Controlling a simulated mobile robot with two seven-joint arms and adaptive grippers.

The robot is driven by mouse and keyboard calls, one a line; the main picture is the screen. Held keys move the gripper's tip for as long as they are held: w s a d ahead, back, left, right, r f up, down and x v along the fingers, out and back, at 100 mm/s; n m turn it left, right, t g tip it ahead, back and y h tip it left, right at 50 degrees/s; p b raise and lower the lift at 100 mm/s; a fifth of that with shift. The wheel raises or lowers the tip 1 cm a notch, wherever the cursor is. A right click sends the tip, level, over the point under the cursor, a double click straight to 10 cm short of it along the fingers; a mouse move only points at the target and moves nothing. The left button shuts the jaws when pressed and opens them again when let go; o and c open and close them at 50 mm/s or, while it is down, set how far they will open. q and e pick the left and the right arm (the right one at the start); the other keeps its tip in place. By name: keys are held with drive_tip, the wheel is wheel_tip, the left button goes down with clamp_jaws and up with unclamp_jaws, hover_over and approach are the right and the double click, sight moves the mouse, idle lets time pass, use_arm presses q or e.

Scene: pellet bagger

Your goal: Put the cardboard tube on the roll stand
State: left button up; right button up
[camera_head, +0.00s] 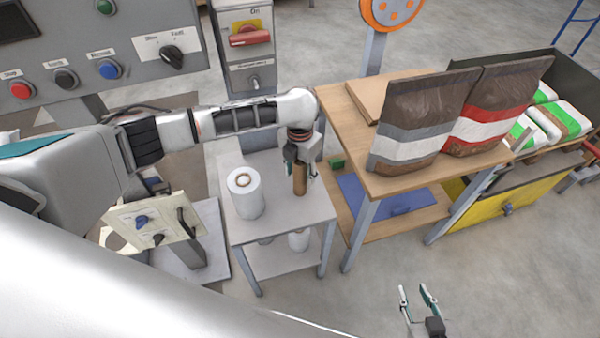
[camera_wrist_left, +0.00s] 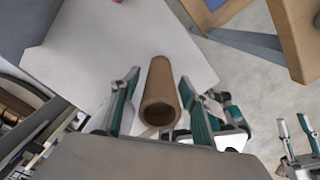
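The brown cardboard tube (camera_head: 300,180) stands upright on a small light-grey table (camera_head: 285,222), right of a white roll (camera_head: 245,192). My left gripper (camera_head: 301,172) is above the tube with its fingers down on either side of it. In the left wrist view the tube (camera_wrist_left: 160,90) lies between the two spread fingers (camera_wrist_left: 157,103), with a visible gap at least on the left side. My right gripper (camera_head: 418,296) is open and empty at the bottom right, over the floor. I cannot tell for certain which thing is the roll stand.
A wooden table (camera_head: 365,185) with two filled bags (camera_head: 420,120) stands close on the right. A control panel (camera_head: 100,45) and a switch post (camera_head: 247,45) are behind. A tilted cream panel (camera_head: 150,222) is at the left. The small table's front is clear.

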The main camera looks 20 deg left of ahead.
use_arm(q)
wheel_tip(320, 180, up, 12)
drive_tip(key=p, duration=0.2)
drive_tip(key=shift+r+p, duration=0.2)
drive_tip(key=shift+p, duration=0.1)
idle(0.6)
